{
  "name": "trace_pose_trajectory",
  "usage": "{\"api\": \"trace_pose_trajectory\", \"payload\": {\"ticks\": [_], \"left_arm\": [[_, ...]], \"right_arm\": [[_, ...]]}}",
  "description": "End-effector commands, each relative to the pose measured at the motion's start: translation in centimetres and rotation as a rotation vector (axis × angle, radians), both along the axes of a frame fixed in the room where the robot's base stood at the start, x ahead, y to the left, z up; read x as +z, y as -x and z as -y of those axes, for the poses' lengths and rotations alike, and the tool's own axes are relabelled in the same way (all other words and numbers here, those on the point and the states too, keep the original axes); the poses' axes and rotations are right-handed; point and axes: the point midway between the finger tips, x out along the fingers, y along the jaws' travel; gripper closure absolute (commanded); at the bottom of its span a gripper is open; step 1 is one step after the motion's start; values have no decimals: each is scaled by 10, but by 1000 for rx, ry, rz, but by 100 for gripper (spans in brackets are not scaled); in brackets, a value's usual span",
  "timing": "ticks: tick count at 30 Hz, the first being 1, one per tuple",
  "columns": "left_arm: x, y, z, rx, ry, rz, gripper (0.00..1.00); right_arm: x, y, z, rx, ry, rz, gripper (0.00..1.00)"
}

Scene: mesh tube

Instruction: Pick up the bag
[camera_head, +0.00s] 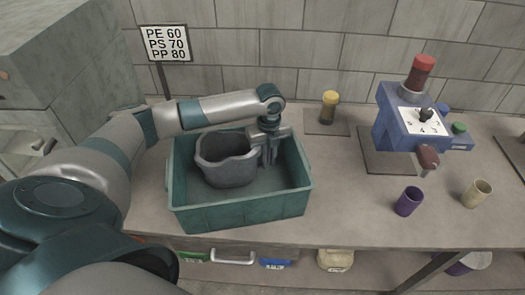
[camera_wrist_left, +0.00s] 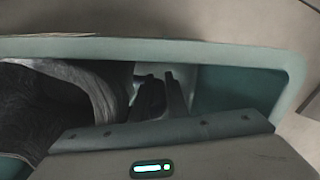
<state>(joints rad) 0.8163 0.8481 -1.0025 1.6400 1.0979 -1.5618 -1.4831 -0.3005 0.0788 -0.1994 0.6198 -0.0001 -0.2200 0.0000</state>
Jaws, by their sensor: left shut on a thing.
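The bag (camera_head: 226,172) is a dark grey, open-topped mesh tube. It stands inside a green bin (camera_head: 243,213) on the bench, toward the left of the bin. My left gripper (camera_head: 268,160) reaches down into the bin and is shut on the bag's right edge. In the left wrist view the bag (camera_wrist_left: 45,105) fills the left side, and the gripper fingers (camera_wrist_left: 160,95) show dark near the middle, partly hidden by the gripper body. My right gripper is not in view.
A blue machine (camera_head: 400,128) with a red-topped cylinder stands at the right. A yellow-capped jar (camera_head: 329,105), a purple cup (camera_head: 409,201) and a beige cup (camera_head: 476,193) stand on the bench. A sign (camera_head: 165,43) stands behind my left arm. Bench right of the bin is mostly clear.

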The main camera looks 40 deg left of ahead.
Motion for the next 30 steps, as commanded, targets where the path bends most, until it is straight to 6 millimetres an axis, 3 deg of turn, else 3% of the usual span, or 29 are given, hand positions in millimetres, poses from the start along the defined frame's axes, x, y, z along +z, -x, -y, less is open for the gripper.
{"api": "trace_pose_trajectory", "payload": {"ticks": [14,30], "left_arm": [[17,-1,0,1,1,1,100],[66,-1,0,1,1,3,100]], "right_arm": [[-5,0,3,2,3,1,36],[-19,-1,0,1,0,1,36]]}}
